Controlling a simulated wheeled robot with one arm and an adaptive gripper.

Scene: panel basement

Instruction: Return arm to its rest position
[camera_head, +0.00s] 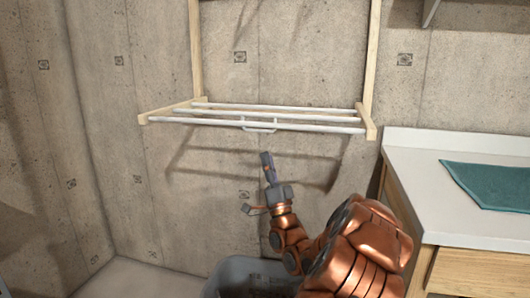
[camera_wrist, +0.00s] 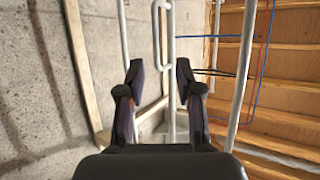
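My copper-coloured arm reaches from the lower right toward the wall in the head view. My gripper (camera_head: 257,183) is below the front bar of a wall-mounted drying rack (camera_head: 280,127), apart from it in the picture. In the wrist view my gripper (camera_wrist: 160,70) has its two dark fingers spread with a clear gap and nothing held between them. The distance from fingers to rack is hard to judge.
A white counter (camera_head: 440,215) with a teal cloth (camera_head: 492,184) stands at the right above wooden drawers. A grey bin (camera_head: 232,272) sits below my arm, partly hidden. Concrete walls (camera_head: 105,110) are close behind and left. The wrist view shows a wooden ceiling (camera_wrist: 280,75) with pipes.

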